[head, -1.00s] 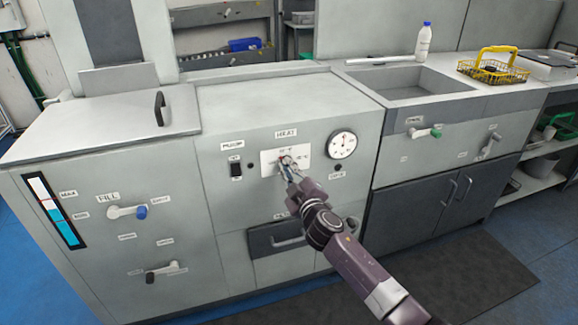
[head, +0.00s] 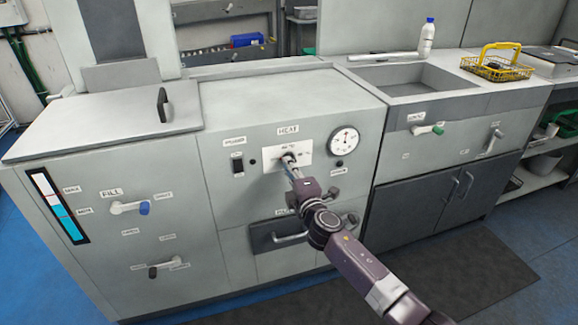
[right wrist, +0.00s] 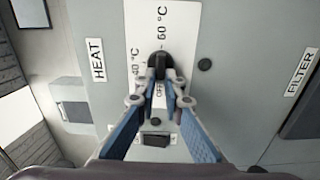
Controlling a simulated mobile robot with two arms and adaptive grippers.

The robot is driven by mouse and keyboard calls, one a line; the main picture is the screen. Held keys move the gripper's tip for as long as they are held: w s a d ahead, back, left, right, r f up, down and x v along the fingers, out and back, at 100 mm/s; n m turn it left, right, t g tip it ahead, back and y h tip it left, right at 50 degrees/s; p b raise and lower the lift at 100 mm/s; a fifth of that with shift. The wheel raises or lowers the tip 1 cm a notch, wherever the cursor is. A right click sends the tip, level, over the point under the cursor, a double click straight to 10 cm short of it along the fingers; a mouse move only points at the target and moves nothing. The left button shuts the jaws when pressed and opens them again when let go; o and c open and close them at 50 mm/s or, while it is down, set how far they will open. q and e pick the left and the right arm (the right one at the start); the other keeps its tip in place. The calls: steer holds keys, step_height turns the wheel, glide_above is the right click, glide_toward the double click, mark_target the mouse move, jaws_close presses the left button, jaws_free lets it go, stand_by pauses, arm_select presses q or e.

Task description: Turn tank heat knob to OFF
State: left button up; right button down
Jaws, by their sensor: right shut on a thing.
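The heat knob (right wrist: 159,64) is black and sits on a white plate (right wrist: 165,18) marked 60 °C, 40 °C and OFF. In the right wrist view its grip bar lies along the line between 60 °C and OFF; I cannot tell which end is the pointer. My right gripper (right wrist: 162,82) is shut on the knob, one blue-padded finger on each side. In the head view the right gripper (head: 291,161) reaches the plate under the HEAT label (head: 288,131) and mostly hides the knob. My left gripper is not in view.
A round gauge (head: 344,141) is right of the plate and a black switch (head: 238,168) left of it. A drawer handle (head: 291,238) sticks out below. Fill (head: 130,208) and drain-side levers (head: 168,268) project from the left panel.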

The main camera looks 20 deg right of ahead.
stand_by(0.5)
steer(key=c, duration=2)
jaws_free()
steer(key=shift+c, duration=0.2)
steer(key=s, duration=1.2)
steer(key=shift+d, duration=0.2)
